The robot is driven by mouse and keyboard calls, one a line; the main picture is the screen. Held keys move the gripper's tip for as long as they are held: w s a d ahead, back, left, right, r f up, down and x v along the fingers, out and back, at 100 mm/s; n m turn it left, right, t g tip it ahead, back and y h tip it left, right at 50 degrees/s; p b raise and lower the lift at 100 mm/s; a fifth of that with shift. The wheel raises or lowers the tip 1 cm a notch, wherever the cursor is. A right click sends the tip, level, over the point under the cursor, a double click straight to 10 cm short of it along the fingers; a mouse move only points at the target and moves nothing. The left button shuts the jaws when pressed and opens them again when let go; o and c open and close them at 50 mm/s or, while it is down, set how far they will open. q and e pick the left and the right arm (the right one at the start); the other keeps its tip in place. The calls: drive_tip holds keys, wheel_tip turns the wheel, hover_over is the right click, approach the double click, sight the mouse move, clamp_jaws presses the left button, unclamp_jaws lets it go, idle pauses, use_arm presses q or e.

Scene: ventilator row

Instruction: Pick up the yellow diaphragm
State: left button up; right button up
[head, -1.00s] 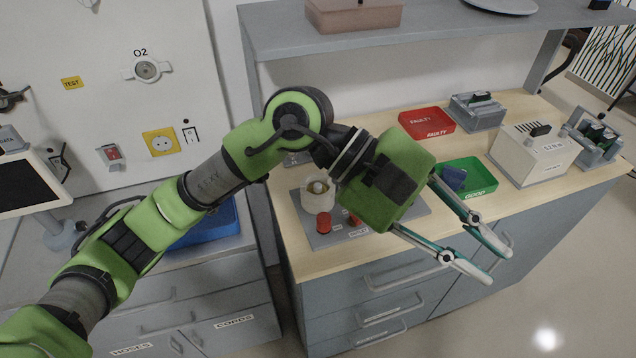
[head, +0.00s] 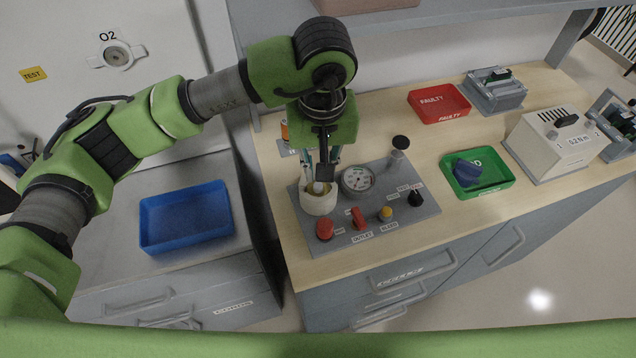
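I cannot make out a yellow diaphragm for certain. A cream cup-shaped housing (head: 318,204) stands at the left of the grey test board (head: 405,225), and a small pale part shows in its mouth, too small to identify. My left gripper (head: 320,180) points down at the mouth of this housing. Its dark body hides most of the fingers and the tips, so I cannot tell how far apart they are or whether they touch anything. My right gripper is not in view.
The board carries a round gauge (head: 357,180), red knobs, a yellow knob (head: 385,213) and a black knob (head: 416,198). A green tray (head: 508,181) holds a dark blue part (head: 467,172). A red tray (head: 438,103) is empty. A blue bin (head: 186,216) stands left. A shelf overhangs the back.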

sight(318, 185)
use_arm(q)
drive_tip(key=shift+w+f, duration=0.15)
drive_tip(key=shift+f, duration=0.25)
drive_tip(key=shift+f+p, duration=0.45)
drive_tip(key=shift+p, duration=0.05)
drive_tip(key=f, duration=0.1)
drive_tip(key=f+p, duration=0.1)
drive_tip(key=f, duration=0.1)
drive_tip(key=shift+w+a+f+p, duration=0.2)
drive_tip(key=shift+w+p, duration=0.1)
drive_tip(key=shift+p, duration=0.1)
drive_tip(key=shift+w+f, duration=0.15)
drive_tip(key=shift+f, duration=0.3)
drive_tip(key=c, duration=0.5)
